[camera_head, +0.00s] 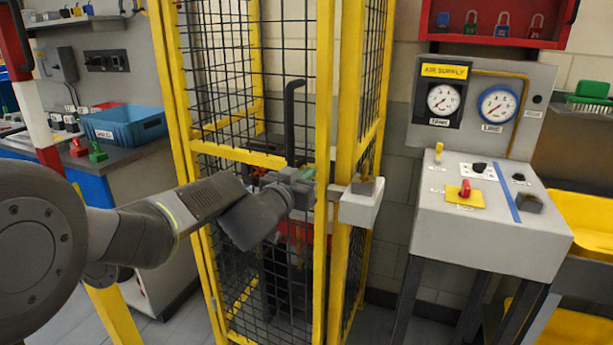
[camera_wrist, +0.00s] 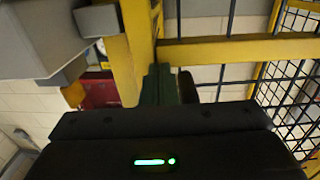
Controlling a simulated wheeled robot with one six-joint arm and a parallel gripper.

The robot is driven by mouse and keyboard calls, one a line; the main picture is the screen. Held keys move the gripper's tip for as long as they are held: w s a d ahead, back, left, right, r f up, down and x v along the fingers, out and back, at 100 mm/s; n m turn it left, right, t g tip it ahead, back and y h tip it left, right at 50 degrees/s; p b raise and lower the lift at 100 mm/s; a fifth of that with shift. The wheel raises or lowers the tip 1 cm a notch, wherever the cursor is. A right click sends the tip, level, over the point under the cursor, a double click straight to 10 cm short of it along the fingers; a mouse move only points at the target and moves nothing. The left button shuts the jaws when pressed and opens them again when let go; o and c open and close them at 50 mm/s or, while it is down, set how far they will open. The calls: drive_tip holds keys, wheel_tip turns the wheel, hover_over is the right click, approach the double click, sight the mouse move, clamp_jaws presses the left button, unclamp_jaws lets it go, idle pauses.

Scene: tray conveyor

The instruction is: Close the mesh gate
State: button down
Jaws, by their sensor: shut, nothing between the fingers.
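The mesh gate (camera_head: 222,75) has a yellow frame and black wire mesh. A dark upright handle (camera_head: 290,120) stands on its front, near the yellow edge post (camera_head: 325,90). My gripper (camera_head: 308,174) is shut and empty, at the gate's front just below the handle and left of that post. In the wrist view, my shut fingers (camera_wrist: 168,84) point at the corner of a yellow upright (camera_wrist: 127,50) and a crossbar (camera_wrist: 240,48). I cannot tell whether they touch. A pale latch box (camera_head: 361,203) sits right of the post. Any gap at the gate's edge is unclear.
A grey air supply console (camera_head: 490,225) with gauges stands to the right. A bench with a blue bin (camera_head: 125,124) is at the left, near a red and white post (camera_head: 36,100). A yellow bin (camera_head: 590,220) is at the far right.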

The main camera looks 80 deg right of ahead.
sight(316, 165)
drive_tip(key=shift+d, duration=0.1)
drive_tip(key=shift+s+d+r+n+t+h+b, duration=0.15)
drive_tip(key=shift+s+d+n+t+b, duration=0.2)
drive_tip(key=shift+d+b, duration=0.35)
drive_tip(key=shift+s+d+r+n+t+h+b, duration=0.2)
drive_tip(key=shift+d+t+b, duration=0.3)
drive_tip(key=shift+d, duration=0.2)
drive_tip(key=shift+s+d+r+n+t+h+b, duration=0.15)
drive_tip(key=shift+s+d+n+t+b, duration=0.15)
drive_tip(key=shift+d+b, duration=0.4)
drive_tip(key=shift+a+f, duration=0.1)
